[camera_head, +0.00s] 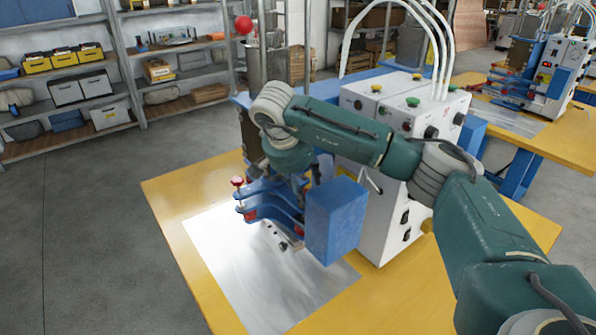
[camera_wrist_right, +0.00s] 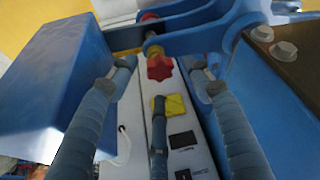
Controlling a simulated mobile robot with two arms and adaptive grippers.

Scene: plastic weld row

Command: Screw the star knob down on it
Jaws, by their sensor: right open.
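A red star knob (camera_wrist_right: 159,68) shows in the right wrist view, on a brass-coloured stem below a blue clamp arm (camera_wrist_right: 190,27). My right gripper (camera_wrist_right: 161,80) has its fingers spread on both sides of the knob, with a third finger below it. It is open and holds nothing; contact with the knob cannot be told. In the head view my right arm reaches over the blue clamp arms (camera_head: 272,200) of the welding machine, and its wrist mostly hides the gripper. Another red knob (camera_head: 238,181) stands upright at their left end. My left gripper is out of view.
The white control box (camera_head: 395,225) and a blue block (camera_head: 336,218) stand close beside the gripper. A metal sheet (camera_head: 250,285) covers part of the yellow table (camera_head: 165,187). Shelves (camera_head: 60,75) stand behind. The floor at left is clear.

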